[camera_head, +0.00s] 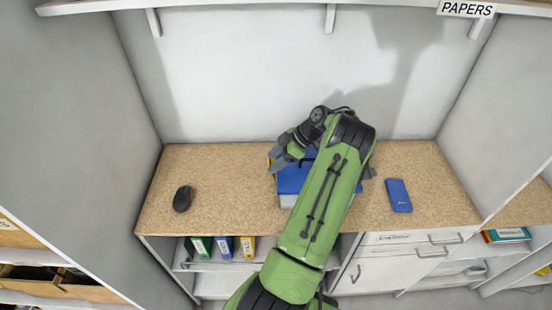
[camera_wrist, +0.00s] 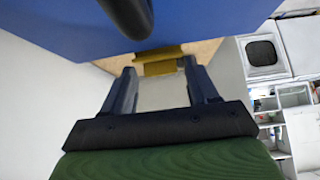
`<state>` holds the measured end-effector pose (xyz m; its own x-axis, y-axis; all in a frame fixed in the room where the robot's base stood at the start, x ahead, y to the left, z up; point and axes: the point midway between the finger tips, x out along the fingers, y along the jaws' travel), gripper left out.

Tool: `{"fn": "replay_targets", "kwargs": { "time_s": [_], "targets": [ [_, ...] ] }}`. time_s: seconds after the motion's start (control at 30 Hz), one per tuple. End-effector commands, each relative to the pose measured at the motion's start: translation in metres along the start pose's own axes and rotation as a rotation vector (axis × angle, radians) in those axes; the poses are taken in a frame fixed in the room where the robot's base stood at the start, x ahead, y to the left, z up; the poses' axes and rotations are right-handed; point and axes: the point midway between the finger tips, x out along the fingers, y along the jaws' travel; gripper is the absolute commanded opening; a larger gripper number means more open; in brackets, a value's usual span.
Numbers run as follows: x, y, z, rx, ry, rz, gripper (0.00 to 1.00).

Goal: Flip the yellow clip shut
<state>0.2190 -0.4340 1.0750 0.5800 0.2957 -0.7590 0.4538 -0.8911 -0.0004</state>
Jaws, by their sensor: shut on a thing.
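The yellow clip (camera_wrist: 160,66) shows in the wrist view at the edge of a blue case, between the tips of my gripper (camera_wrist: 157,74). My gripper is shut on the clip, with its two dark fingers on either side of it. In the head view my gripper (camera_head: 279,160) is at the left rear edge of the blue case (camera_head: 291,180), which lies on the desk. My green arm covers much of the case there. Only a sliver of yellow shows beside the gripper, so the clip's angle cannot be told.
The speckled desk (camera_head: 230,185) is clear to the left, apart from a black mouse (camera_head: 182,198). A blue phone (camera_head: 398,195) lies on the right. Side panels and a back wall enclose the desk. Several binders (camera_head: 223,247) stand on a shelf below.

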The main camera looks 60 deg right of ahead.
Motion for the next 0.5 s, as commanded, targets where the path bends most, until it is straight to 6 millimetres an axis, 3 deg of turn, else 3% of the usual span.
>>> {"fn": "replay_targets", "kwargs": {
  "time_s": [0.03, 0.07, 0.1, 0.37, 0.5],
  "targets": [
    [0.0, 0.0, 0.0, 0.001, -0.001, 0.002, 0.04],
    [0.0, 0.0, 0.0, 0.001, -0.001, 0.002, 0.62],
    [0.0, 0.0, 0.0, 0.001, -0.001, 0.002, 0.68],
    [0.0, 0.0, 0.0, 0.0, -0.001, 0.001, 0.68],
    [-0.015, 0.001, 0.001, 0.0, -0.001, 0.005, 0.68]
  ]
}}
